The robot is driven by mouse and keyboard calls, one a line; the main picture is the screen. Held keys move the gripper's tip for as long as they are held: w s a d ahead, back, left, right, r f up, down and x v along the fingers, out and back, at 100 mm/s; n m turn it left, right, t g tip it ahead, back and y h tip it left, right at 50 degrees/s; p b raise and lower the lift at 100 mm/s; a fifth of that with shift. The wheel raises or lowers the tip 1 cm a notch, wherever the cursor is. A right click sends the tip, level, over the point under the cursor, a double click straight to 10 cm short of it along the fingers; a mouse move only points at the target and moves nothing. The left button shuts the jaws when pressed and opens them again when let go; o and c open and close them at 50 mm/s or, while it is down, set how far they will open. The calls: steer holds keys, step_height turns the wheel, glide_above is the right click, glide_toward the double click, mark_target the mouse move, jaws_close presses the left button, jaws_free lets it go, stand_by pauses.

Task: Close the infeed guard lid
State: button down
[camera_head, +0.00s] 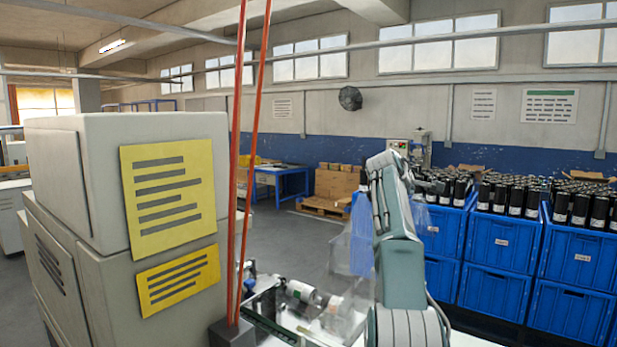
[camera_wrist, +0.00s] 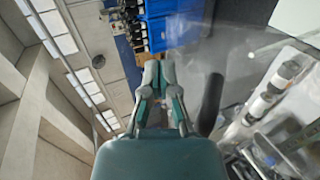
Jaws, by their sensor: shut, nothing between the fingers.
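The infeed guard lid looks like a clear pane, raised, left of my arm in the head view (camera_head: 350,245). Its edges are faint there, and my arm hides part of that area. In the wrist view a see-through pane (camera_wrist: 245,75) spreads right of my gripper, with a dark rounded bar (camera_wrist: 210,105), perhaps its handle, beside the fingers and apart from them. My gripper (camera_wrist: 158,68) is shut and empty, its fingertips together. In the head view, my arm largely hides the fingers.
The wrapper's grey cabinet (camera_head: 95,190) with yellow labels stands at the left. Red upright bars (camera_head: 240,170) rise beside it. White rolls (camera_head: 303,292) lie on the machine bed. Blue crates (camera_head: 500,240) of dark bottles stack at the right. Open floor lies behind.

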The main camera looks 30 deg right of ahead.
steer(key=d+f, duration=0.2)
steer(key=w+d+f, duration=0.1)
steer(key=f, duration=0.1)
steer(key=w+d+f, duration=0.1)
steer(key=d+f, duration=0.1)
steer(key=f, duration=0.1)
steer(key=shift+d, duration=0.3)
steer(key=shift+w+d+f, duration=0.1)
steer(key=shift+d+f, duration=0.3)
steer(key=shift+f, duration=0.2)
steer(key=shift+a, duration=0.1)
